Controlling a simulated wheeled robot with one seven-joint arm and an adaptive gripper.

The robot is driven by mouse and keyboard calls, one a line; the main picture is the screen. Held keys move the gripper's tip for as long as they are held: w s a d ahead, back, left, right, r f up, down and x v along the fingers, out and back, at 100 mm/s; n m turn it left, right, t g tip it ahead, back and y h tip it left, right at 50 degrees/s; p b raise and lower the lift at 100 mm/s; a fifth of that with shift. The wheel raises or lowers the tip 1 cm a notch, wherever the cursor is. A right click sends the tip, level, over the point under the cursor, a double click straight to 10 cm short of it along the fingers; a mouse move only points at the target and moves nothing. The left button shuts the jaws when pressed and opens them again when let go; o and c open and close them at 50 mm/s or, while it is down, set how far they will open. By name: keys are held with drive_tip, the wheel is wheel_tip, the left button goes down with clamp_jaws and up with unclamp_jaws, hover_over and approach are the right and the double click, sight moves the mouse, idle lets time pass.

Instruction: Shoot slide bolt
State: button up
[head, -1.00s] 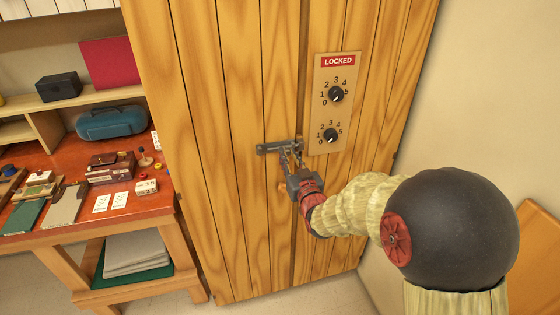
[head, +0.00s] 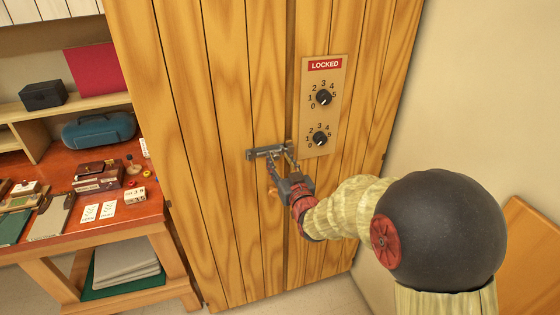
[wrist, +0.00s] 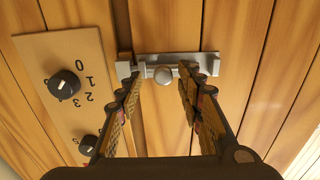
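The slide bolt (head: 264,152) is a grey metal bar lying level across the seam of a tall wooden cabinet door. In the wrist view the bolt (wrist: 172,62) spans the picture's upper middle, with its round knob (wrist: 163,75) facing me. My gripper (head: 281,164) is just below and in front of the bolt. In the wrist view its two fingers (wrist: 159,98) are apart, one on each side of the knob, with nothing held between them. I cannot tell whether either fingertip touches the bolt.
A panel with a red "LOCKED" sign (head: 325,65) and two black dials (head: 323,97) is mounted right of the bolt, close above my gripper. An orange workbench (head: 60,232) with small items stands left of the cabinet (head: 225,230). A plain wall is at the right.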

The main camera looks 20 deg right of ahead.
drive_tip(key=s, duration=1.2)
drive_tip(key=s+d+f+m+g+h, duration=0.1)
drive_tip(key=s+d+f+g, duration=0.1)
drive_tip(key=s+f+g, duration=1)
drive_tip(key=s+a+r+g, duration=0.1)
drive_tip(key=s+a+r, duration=0.1)
drive_tip(key=s, duration=0.4)
drive_tip(key=s+a+r+g, duration=0.1)
drive_tip(key=s+a+r, duration=0.1)
drive_tip(key=s, duration=0.4)
drive_tip(key=s+a+r+n+t+y, duration=0.1)
drive_tip(key=s+a+r, duration=0.1)
drive_tip(key=r, duration=0.7)
drive_tip(key=shift+s+a+t, duration=0.3)
drive_tip(key=shift+s+a, duration=0.1)
drive_tip(key=shift+s, duration=0.15)
